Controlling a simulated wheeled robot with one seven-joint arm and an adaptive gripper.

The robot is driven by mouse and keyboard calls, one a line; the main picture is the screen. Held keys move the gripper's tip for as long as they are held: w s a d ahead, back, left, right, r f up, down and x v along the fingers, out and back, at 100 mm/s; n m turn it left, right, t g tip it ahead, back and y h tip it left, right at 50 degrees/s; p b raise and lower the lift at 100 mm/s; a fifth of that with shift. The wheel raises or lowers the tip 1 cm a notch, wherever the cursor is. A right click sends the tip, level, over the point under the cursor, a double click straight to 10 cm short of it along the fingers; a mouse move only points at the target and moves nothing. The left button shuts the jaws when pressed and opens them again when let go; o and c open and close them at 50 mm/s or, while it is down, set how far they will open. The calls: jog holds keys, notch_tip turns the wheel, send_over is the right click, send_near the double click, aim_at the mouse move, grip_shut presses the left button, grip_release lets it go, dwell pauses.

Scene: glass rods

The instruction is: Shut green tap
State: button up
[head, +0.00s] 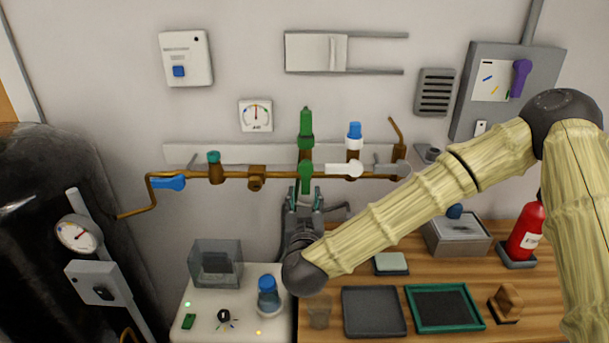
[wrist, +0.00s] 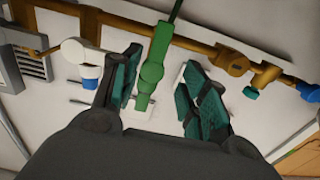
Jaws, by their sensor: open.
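The green tap (head: 306,142) is on the brown pipe at the middle of the wall. Its green parts run upright, above and below the pipe, across the pipe's line. In the wrist view, the tap (wrist: 152,70) appears between the two teal-padded fingers of my gripper (wrist: 162,80), nearer the left finger, with clear gaps on both sides. In the head view, my gripper (head: 305,191) is open just below the pipe, at the tap's lower green part. I cannot tell how far the fingers are from it in depth. I see no contact.
A blue-capped fitting (head: 354,136) stands right of the green tap. A dark tank fills the left.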

aim_at(306, 180)
jog(key=w, duration=0.2)
jog(key=w+p, duration=0.1)
jog(key=w, duration=0.2)
jog(key=w+p, duration=0.1)
jog(key=w, duration=0.1)
jog(key=shift+w+d+r, duration=0.1)
jog(key=shift+w+d, duration=0.15)
jog(key=shift+w, duration=0.15)
jog(key=shift+w+p, duration=0.3)
jog(key=shift+w, duration=0.6)
grip_shut()
